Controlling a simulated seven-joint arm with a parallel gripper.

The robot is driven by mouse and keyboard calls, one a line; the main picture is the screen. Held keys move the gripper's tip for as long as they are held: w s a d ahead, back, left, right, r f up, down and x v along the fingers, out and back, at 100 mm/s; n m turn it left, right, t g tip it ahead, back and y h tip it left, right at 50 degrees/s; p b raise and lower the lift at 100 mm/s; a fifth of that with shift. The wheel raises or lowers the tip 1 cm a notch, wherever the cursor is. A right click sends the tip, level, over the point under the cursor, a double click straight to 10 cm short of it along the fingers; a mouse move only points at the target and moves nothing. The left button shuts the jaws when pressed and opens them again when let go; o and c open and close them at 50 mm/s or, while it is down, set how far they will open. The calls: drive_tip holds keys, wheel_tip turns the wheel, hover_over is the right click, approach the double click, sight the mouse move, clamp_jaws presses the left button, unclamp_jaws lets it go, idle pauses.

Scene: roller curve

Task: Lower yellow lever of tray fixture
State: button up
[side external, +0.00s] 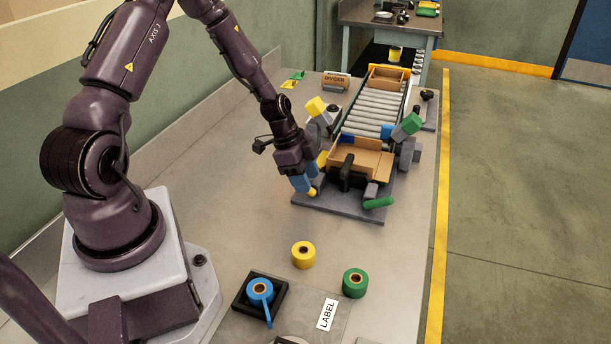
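The tray fixture (340,205) is a dark grey base at the near end of a roller conveyor, with an orange-brown tray (371,163) on it. My gripper (304,186), with blue fingers, points down at the fixture's left front corner. A yellow lever end (312,192) shows right beside the fingertips; the rest is hidden by my gripper. I cannot tell whether the fingers touch or hold it, or how far apart they are. A green-handled lever (378,203) lies low at the fixture's right front.
The roller conveyor (373,104) runs back to another orange-brown tray (388,78). Yellow (303,262), green (355,292) and blue (260,302) rolls stand at the front, the blue one in a black holder. A white label card (327,315) lies nearby. The table left of the fixture is clear.

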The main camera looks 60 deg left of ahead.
drive_tip(key=v, duration=1.3)
